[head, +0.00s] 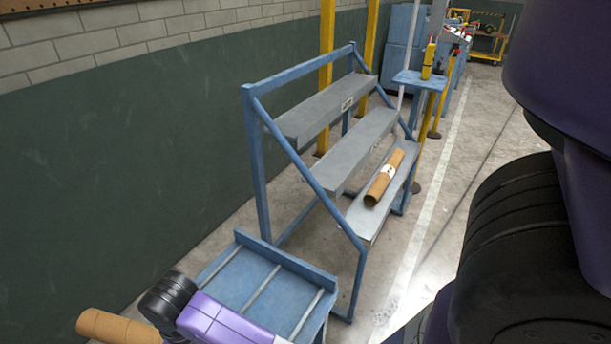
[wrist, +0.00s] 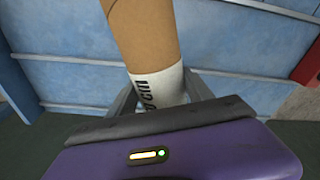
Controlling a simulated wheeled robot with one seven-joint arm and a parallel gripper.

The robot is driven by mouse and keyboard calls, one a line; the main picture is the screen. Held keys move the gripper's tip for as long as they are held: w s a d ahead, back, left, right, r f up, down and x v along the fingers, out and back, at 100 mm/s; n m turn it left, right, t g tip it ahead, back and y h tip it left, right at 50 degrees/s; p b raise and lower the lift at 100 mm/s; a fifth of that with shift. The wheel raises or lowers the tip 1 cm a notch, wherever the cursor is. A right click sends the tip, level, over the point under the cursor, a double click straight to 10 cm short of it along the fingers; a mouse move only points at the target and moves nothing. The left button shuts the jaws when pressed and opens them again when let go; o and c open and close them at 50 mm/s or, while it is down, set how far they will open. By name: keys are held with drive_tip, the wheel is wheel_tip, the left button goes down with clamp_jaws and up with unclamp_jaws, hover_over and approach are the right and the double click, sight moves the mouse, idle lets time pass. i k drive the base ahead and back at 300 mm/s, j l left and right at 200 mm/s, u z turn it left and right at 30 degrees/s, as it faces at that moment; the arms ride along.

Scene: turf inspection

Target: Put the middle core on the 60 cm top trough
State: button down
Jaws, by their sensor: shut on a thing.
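My gripper (wrist: 162,92) is shut on a brown cardboard core (wrist: 145,35) around its white label, whose print ends in "cm". In the head view the held core (head: 108,326) shows at the bottom left, partly hidden by my wrist. A blue stepped rack stands ahead with three grey troughs. The top trough (head: 318,110) is empty and has a small label that I cannot read. The middle trough (head: 355,150) is empty. Another brown core (head: 385,178) with a white label lies on the bottom trough (head: 363,220).
A blue table (head: 240,283) with grey dividers stands in front of the rack, bare where visible. Yellow posts (head: 327,70) stand behind the rack. A small blue stand (head: 420,82) is at its far right. The green wall runs along the left. Floor at right is open.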

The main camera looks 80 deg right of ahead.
sight(328, 101)
drive_tip(key=k+l, duration=0.25)
drive_tip(key=l, duration=0.2)
drive_tip(key=k+l+u, duration=0.15)
drive_tip(key=l, duration=0.35)
drive_tip(key=k+l, duration=0.4)
drive_tip(key=k+l+u, duration=0.1)
drive_tip(key=k+l, duration=0.2)
drive_tip(key=l, duration=0.15)
